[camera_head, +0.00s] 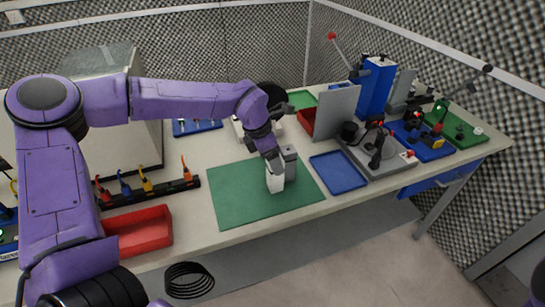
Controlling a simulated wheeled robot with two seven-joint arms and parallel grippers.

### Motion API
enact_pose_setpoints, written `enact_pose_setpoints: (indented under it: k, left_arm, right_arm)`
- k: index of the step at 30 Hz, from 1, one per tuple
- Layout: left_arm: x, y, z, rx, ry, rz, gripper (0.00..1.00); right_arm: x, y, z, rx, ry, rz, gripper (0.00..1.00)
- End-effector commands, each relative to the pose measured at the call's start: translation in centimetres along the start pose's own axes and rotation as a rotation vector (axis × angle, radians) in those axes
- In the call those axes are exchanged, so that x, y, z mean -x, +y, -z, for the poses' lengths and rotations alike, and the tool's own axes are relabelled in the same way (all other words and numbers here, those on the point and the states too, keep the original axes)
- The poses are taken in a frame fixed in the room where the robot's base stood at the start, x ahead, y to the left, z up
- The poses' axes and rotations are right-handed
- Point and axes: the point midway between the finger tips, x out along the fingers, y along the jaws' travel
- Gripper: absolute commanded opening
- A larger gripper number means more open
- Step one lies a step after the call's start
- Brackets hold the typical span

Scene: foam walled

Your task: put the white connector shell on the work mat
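The green work mat (231,201) lies flat near the front of the table. My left gripper (279,175) points down over the mat's right half. At its end are a white block-like shape and a grey one beside it. I cannot tell how much of these is my fingers and how much is the white connector shell, nor whether anything is held. I cannot tell whether the tip touches the mat. No separate white shell can be made out elsewhere with certainty. My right gripper is not in view.
A blue tray (338,185) lies right of the mat. A red bin (139,231) and a rack of coloured tools (148,190) stand left. A grey-based fixture (386,171), a blue press (376,88) and a grey upright panel (337,112) stand to the right. The mat's left part is clear.

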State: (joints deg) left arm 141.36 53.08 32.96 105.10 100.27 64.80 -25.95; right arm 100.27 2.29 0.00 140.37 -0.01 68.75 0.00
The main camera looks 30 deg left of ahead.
Motion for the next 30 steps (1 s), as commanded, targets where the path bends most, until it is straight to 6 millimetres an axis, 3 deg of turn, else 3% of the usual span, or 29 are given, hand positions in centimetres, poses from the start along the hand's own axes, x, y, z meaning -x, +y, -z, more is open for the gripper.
enact_pose_setpoints:
  k: [5, 12, 18, 22, 30]
  left_arm:
    - [1.3, 0.1, -0.2, 0.001, -0.004, -0.003, 0.70]
    - [7.4, 0.1, -0.2, 0.001, -0.007, -0.004, 0.70]
    - [11.2, 0.1, -0.1, 0.000, -0.002, -0.002, 0.70]
    - [12.2, 0.0, -0.1, 0.000, 0.000, -0.001, 0.70]
    - [12.4, 0.0, -0.1, 0.000, 0.000, 0.000, 0.70]
  right_arm:
    - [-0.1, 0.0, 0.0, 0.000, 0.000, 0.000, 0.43]
    - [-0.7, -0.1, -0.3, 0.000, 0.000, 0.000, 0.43]
    - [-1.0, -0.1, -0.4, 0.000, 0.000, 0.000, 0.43]
    - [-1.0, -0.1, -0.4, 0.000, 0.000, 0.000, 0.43]
    - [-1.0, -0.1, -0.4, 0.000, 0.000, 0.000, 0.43]
